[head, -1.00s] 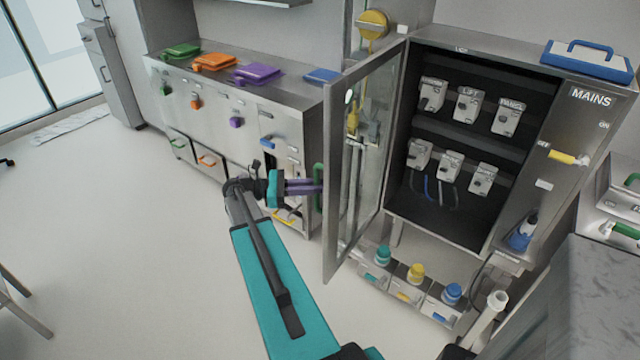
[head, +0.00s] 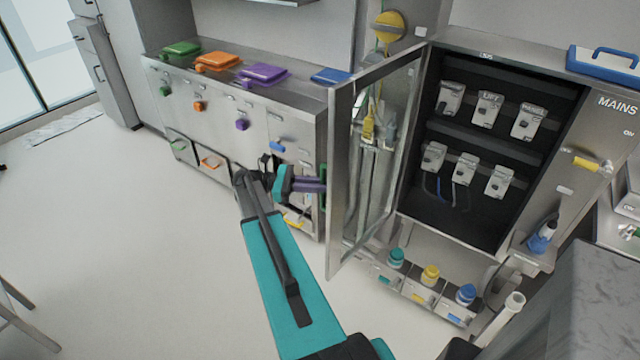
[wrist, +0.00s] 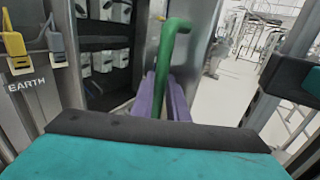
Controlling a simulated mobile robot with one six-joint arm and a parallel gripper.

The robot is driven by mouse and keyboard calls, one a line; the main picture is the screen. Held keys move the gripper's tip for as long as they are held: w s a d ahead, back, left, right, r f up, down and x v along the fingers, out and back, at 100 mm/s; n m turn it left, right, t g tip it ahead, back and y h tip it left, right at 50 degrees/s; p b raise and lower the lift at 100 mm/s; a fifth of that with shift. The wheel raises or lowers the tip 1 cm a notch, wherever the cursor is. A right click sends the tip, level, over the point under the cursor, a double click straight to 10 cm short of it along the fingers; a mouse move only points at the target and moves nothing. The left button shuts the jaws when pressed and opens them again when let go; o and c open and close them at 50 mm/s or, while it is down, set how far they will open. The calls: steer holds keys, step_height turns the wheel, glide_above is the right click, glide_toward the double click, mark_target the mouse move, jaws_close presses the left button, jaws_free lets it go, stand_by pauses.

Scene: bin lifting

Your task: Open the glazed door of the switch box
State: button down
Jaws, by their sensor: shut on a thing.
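The switch box (head: 572,150) stands at the right in the head view, marked MAINS, with its dark inside and several grey switches in two rows in plain sight. Its glazed door (head: 335,190) stands wide open, swung out to the left. My gripper (head: 322,186) is at the outer side of the door's free edge. In the wrist view, the purple fingers of my gripper (wrist: 163,100) are shut on the green door handle (wrist: 171,45). In the head view the handle is mostly hidden behind the door frame.
A steel cabinet (head: 225,125) with coloured lids on top stands behind my arm, close to the door. Below the box, a low rack holds green, yellow and blue capped jars (head: 430,275). A grey worktop (head: 600,300) is at the lower right.

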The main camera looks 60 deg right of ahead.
steer(key=shift+d+r, duration=0.1)
steer(key=shift+d, duration=0.1)
steer(key=c, duration=1.7)
jaws_free()
steer(key=shift+c, duration=0.2)
steer(key=shift+a, duration=0.1)
